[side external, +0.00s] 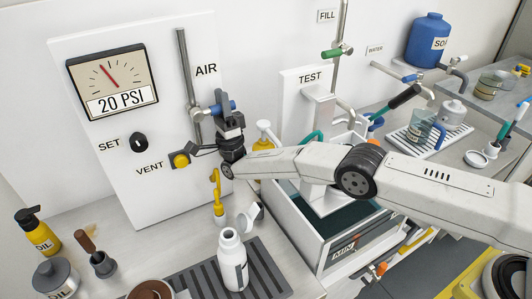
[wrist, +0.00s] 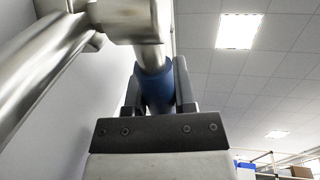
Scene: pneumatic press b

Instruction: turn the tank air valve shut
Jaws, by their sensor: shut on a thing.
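The air valve's blue handle (side external: 232,105) sits on the metal pipe (side external: 188,80) below the AIR label on the white panel. The handle sticks out sideways, to the right of the pipe. My gripper (side external: 221,99) reaches up to it from below and is shut on it. In the wrist view, the blue handle (wrist: 157,92) lies between the two dark fingers of my gripper (wrist: 158,78), with the metal valve body (wrist: 130,18) just beyond. The fingers hide part of the handle.
A gauge (side external: 113,82) reading 20 PSI, a black SET knob (side external: 139,142) and a yellow VENT knob (side external: 181,160) are on the panel, left of my gripper. A white bottle (side external: 231,262) stands below. A water-filled tank (side external: 335,262) is under my arm.

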